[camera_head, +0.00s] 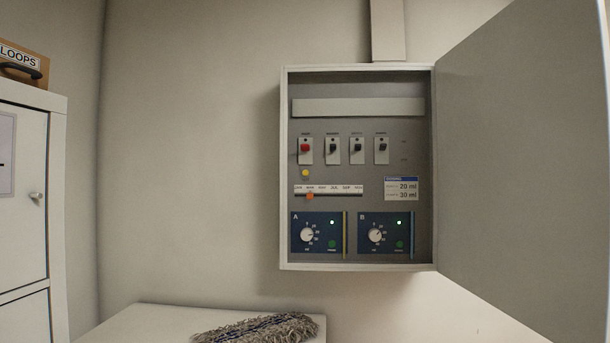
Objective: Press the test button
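An open grey wall cabinet (284,170) holds a control panel. A small round yellow button (305,173) sits below a breaker with a red switch (305,148); its label, if any, is too small to read. Three dark-toggled breakers (357,147) stand in a row to the right of the red one. I cannot read which button is marked test. My gripper is not in view.
The cabinet door (520,150) stands wide open to the right. An orange marker (310,196) sits on a white month strip. A label (401,189) reads 20 ml and 30 ml. Below, a grey mop head (258,329) lies on a white surface (140,325). A white locker (25,200) stands left.

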